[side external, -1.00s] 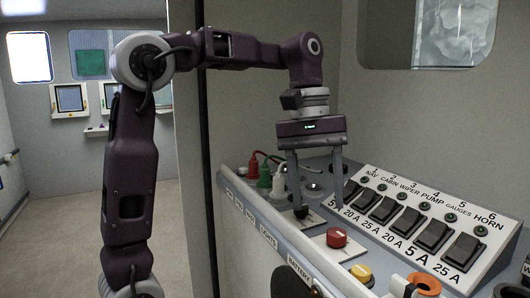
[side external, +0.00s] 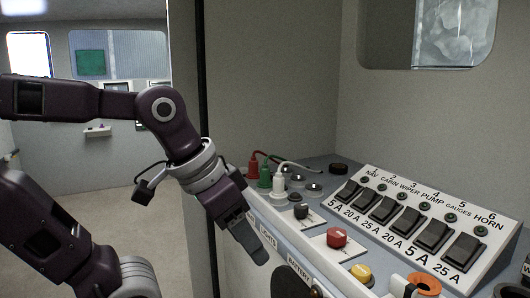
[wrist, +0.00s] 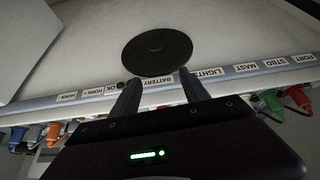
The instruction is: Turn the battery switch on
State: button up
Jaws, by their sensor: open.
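A round black disc (wrist: 157,52) is on the pale front face of the console, next to the BATTERY label (wrist: 157,81) in the wrist view. In the side view the dark disc (side external: 288,282) shows only in part at the bottom edge, below the BATTERY label (side external: 298,273). I cannot tell its handle or setting. My gripper (wrist: 160,80) is open and empty, its two fingers pointing toward the disc from the label side. In the side view my gripper (side external: 258,252) is tilted down in front of the console edge, up and left of the disc, apparently apart from it.
The console top holds a red knob (side external: 337,238), a yellow knob (side external: 361,272), a black knob (side external: 300,211) and an orange ring (side external: 425,283). Red, green and white plugs (side external: 265,178) stand at the back. A sloped panel of black rocker switches (side external: 410,225) is at right.

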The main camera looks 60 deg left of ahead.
jog(key=w+a+r+n, duration=0.1)
jog(key=w+a+r, duration=0.3)
jog(key=w+a, duration=0.15)
notch_tip(320, 180, up, 2)
jog(key=n+g+y, duration=0.1)
jog(key=n+y, duration=0.1)
jog(key=n, duration=0.1)
send_over(264, 168)
jog(key=s, duration=0.2)
jog(key=x, duration=0.4)
jog(key=d+x, duration=0.1)
jog(key=x, duration=0.1)
jog(key=shift+f, duration=0.15)
notch_tip(264, 168, up, 4)
jog(key=shift+w+a, duration=0.1)
jog(key=shift+r, duration=0.5)
